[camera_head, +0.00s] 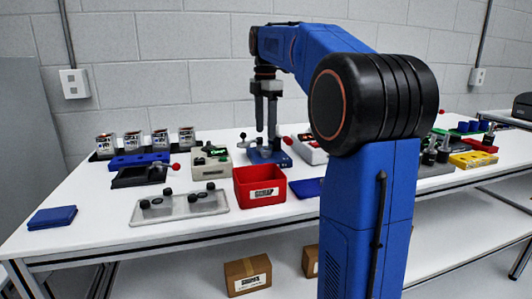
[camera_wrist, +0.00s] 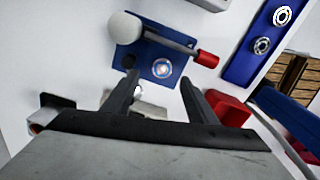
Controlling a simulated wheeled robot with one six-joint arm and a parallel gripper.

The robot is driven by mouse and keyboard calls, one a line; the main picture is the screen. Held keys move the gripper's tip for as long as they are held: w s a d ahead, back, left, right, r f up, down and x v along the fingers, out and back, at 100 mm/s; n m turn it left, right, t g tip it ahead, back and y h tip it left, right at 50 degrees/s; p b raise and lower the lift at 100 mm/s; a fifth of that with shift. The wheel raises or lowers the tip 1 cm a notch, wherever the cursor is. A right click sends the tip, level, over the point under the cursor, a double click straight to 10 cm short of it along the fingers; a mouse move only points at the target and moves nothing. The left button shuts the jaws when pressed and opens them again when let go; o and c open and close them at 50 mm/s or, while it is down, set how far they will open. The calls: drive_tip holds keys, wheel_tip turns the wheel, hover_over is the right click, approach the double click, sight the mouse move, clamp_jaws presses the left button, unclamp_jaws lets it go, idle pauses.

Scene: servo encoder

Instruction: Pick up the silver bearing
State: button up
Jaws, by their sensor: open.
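A small shiny silver round piece (camera_wrist: 162,68), which looks like a bearing, sits on a blue fixture (camera_wrist: 133,56) in the wrist view. The fixture has a pale round knob (camera_wrist: 121,27) and a lever with a red handle (camera_wrist: 207,59). Two silver ring-shaped pieces, the upper (camera_wrist: 283,15) and the lower (camera_wrist: 262,46), sit in a long blue holder (camera_wrist: 249,66) at upper right. My gripper (camera_wrist: 158,80) is open and empty, its fingertips either side of the piece on the fixture. In the head view my gripper (camera_head: 266,128) points down above the blue fixture (camera_head: 284,159).
A red bin (camera_head: 260,190) stands in front of the fixture. A clear plate with black knobs (camera_head: 180,206) lies left of it. A grey-green box (camera_head: 211,161) stands close left of the fixture. The front left of the white table (camera_head: 100,222) is mostly clear.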

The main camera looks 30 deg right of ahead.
sight(266, 150)
drive_tip(key=shift+s+f, duration=0.2)
drive_tip(key=shift+f, duration=2.85)
drive_tip(key=shift+c, duration=0.7)
drive_tip(key=c, duration=1)
